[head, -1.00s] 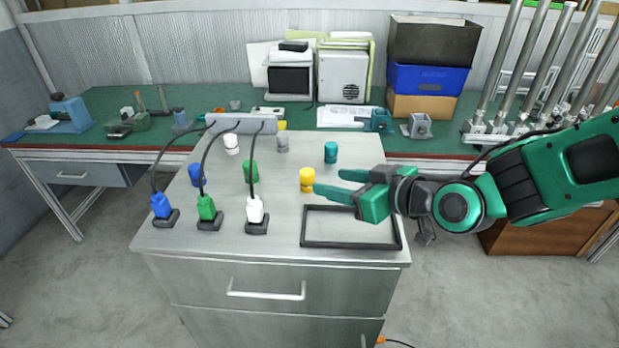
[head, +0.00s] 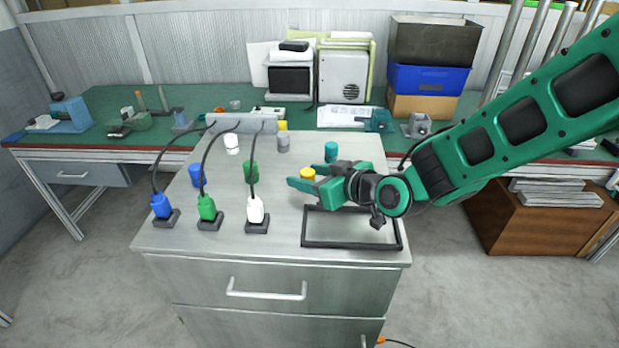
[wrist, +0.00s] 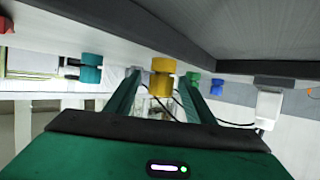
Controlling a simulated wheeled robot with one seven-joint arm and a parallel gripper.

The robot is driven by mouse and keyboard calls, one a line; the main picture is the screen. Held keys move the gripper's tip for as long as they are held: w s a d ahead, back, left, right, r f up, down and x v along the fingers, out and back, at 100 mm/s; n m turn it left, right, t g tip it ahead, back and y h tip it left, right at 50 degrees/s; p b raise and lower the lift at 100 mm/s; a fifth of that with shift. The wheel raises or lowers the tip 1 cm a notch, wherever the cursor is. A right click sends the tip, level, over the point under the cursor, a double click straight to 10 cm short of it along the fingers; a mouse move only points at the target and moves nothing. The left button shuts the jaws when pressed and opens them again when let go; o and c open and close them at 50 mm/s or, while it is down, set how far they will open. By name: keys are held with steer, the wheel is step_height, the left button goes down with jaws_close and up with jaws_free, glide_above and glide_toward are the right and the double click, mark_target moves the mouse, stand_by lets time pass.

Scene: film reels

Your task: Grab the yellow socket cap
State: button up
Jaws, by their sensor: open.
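The yellow socket cap (head: 308,173) stands on the grey cabinet top, right of the green cap. My gripper (head: 300,177) is open and low over the top, with its fingers on either side of the yellow cap. The near finger hides the cap's lower part in the head view. In the wrist view the yellow cap (wrist: 161,76) shows between the tips of the two fingers (wrist: 162,90). I cannot tell whether either finger touches it.
A teal cap (head: 331,152) stands just behind my gripper. A dark rectangular frame (head: 350,245) lies in front of it. Blue (head: 196,175), green (head: 251,172), white (head: 232,144) and grey (head: 283,144) caps stand left. Cabled plugs (head: 207,208) stand front left.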

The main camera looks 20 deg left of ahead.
steer(key=shift+a, duration=0.1)
steer(key=shift+w, duration=0.1)
steer(key=c, duration=1.1)
steer(key=shift+c, duration=0.2)
steer(key=shift+r, duration=0.1)
